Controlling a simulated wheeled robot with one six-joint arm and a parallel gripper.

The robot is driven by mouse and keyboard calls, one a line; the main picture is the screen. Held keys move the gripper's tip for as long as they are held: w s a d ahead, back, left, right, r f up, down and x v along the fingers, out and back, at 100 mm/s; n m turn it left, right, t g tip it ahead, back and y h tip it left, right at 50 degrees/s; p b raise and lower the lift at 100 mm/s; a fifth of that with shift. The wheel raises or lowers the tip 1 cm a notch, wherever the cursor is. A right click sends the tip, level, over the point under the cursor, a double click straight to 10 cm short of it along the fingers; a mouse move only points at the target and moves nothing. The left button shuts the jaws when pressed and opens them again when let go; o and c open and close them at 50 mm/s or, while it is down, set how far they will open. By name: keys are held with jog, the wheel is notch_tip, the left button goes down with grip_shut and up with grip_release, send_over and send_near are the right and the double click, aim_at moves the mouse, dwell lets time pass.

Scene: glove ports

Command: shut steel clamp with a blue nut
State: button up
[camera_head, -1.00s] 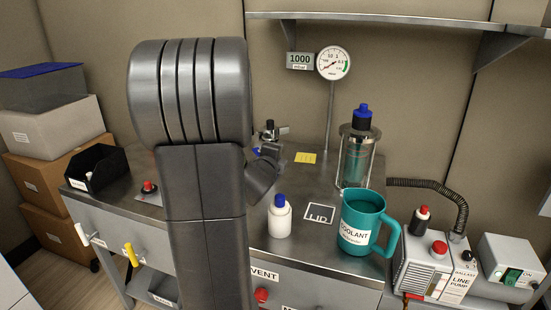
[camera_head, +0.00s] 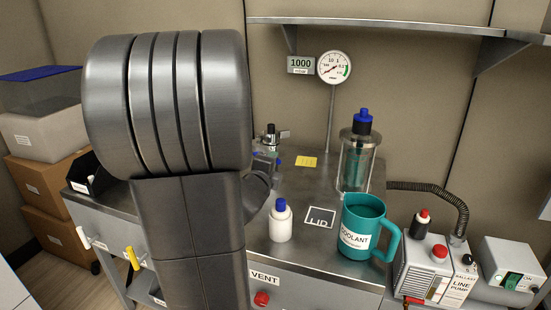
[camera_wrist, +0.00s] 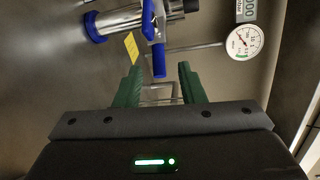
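In the wrist view, a steel clamp (camera_wrist: 149,20) sits at the end of a steel pipe with a blue ring. A long blue piece, which looks like its nut (camera_wrist: 158,60), hangs toward my gripper (camera_wrist: 158,80). My gripper's green fingers are apart, with the blue piece in line with the gap just beyond the tips. I cannot tell whether they touch or whether the clamp is shut. In the head view, steel fittings (camera_head: 270,140) show past my arm, which hides most of the clamp and gripper.
On the steel bench stand a white bottle with blue cap (camera_head: 281,222), a teal coolant mug (camera_head: 358,232) and a glass vessel (camera_head: 352,165). A gauge (camera_head: 334,67) stands behind; it also shows in the wrist view (camera_wrist: 244,42). A shelf (camera_head: 400,24) overhangs the back.

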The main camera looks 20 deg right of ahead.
jog(key=v, duration=0.7)
jog(key=shift+p, duration=0.45)
